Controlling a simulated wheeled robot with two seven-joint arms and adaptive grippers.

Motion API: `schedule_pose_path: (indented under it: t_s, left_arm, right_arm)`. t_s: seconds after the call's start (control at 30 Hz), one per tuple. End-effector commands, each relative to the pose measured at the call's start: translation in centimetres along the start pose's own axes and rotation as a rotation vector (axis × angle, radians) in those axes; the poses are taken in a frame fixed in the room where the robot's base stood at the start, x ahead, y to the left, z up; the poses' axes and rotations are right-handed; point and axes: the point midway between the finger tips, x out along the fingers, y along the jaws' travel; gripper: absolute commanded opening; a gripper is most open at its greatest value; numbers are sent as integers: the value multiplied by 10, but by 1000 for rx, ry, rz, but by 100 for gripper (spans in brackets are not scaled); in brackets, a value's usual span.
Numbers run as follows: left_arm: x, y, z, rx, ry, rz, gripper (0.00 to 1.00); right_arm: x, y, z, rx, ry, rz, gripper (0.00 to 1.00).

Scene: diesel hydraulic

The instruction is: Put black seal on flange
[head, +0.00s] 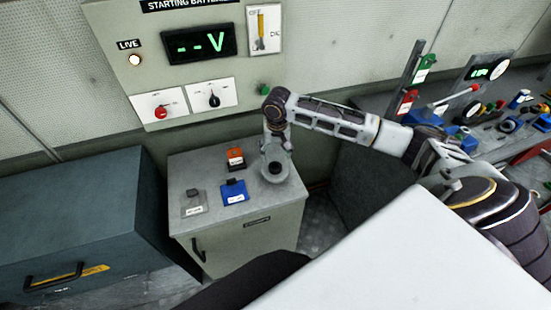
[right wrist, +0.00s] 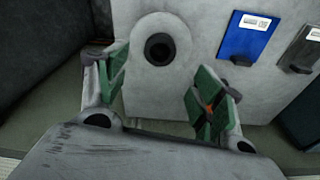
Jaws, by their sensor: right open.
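A round pale grey flange (right wrist: 142,30) stands on the cabinet top and shows in the right wrist view at the upper middle. A dark round ring, which looks like the black seal (right wrist: 160,49), sits at its centre with a darker middle; how deep it lies I cannot tell. In the head view the black seal (head: 275,169) also shows at the cabinet's right side. My right gripper (right wrist: 158,84) is open, with green pads, and nothing is between its fingers. It is close to the flange and apart from the seal. My left gripper is not in view.
The cabinet top (head: 210,210) also holds a blue block (head: 234,193), a grey block (head: 193,203) and an orange block (head: 235,158). A control panel (head: 175,60) is on the wall behind. A dark blue chest (head: 70,220) stands at the left.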

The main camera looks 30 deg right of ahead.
Motion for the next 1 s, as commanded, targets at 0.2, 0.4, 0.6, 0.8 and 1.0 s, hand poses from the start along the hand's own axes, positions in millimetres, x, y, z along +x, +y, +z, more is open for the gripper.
schedule_pose_path:
  t_s: [0.2, 0.4, 0.6, 0.8, 1.0]
  left_arm:
    - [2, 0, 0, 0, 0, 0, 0]
    - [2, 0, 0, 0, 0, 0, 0]
    - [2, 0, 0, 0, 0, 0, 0]
    - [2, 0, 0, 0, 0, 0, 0]
    - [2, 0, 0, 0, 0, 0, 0]
  right_arm:
    - [-24, 0, 0, 0, 1, -1, 67]
    - [-33, 0, 0, 0, -1, 0, 67]
    - [-33, 0, 0, 0, -1, 0, 67]
    - [-33, 0, 0, 0, 0, 0, 67]
    - [-33, 0, 0, 0, 0, 0, 67]
